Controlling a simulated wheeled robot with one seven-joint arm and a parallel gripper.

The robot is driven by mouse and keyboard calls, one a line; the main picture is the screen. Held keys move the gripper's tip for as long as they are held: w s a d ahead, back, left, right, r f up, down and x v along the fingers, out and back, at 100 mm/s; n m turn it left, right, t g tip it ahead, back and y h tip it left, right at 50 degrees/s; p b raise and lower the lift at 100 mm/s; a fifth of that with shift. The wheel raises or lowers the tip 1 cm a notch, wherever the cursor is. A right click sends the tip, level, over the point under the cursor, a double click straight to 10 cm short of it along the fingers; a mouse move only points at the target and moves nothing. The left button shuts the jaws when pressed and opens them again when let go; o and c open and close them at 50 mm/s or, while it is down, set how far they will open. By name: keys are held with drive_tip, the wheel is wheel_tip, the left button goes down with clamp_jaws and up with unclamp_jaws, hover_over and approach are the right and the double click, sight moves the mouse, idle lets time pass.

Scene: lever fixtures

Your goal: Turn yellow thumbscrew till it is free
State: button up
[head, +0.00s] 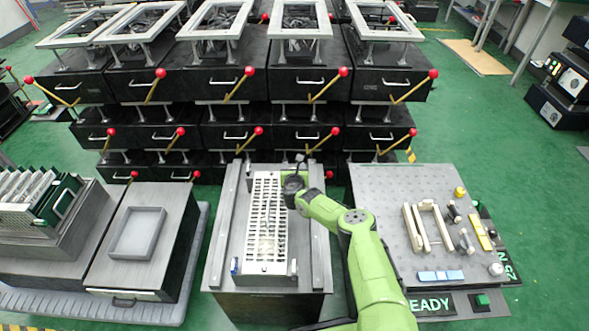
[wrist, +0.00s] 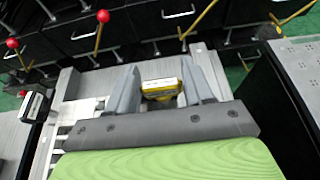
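In the wrist view a yellow part (wrist: 160,88) with a pale marked face sits between the two grey fingers of my gripper (wrist: 158,74). It looks like the yellow thumbscrew, but its shape is partly hidden. It spans about the whole gap between the fingers; I cannot tell whether they press on it or only stand beside it. In the head view my gripper (head: 299,164) is over the far right end of the long slotted metal fixture (head: 268,215). The yellow part is hidden there by my arm.
A perforated table (head: 385,185) with cream, yellow and blue parts stands right of the fixture. A grey tray (head: 138,233) lies on the bench at left. Behind are stacked black drawer units with red-knobbed levers (head: 240,85), close beyond the fixture's far end.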

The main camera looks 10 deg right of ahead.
drive_tip(key=c, duration=0.4)
drive_tip(key=shift+n+y, duration=0.3)
drive_tip(key=shift+y, duration=0.1)
drive_tip(key=n+y+b, duration=0.2)
drive_tip(key=n+y, duration=0.1)
drive_tip(key=y, duration=0.1)
drive_tip(key=shift+d+f+n, duration=0.1)
drive_tip(key=shift+n, duration=0.3)
drive_tip(key=n+g+y, duration=0.1)
drive_tip(key=n+y, duration=0.2)
drive_tip(key=y, duration=0.1)
drive_tip(key=shift+n+g, duration=0.3)
drive_tip(key=shift+n+g+y, duration=0.3)
drive_tip(key=shift+n+y, duration=0.2)
drive_tip(key=shift+y, duration=0.1)
drive_tip(key=o, duration=1)
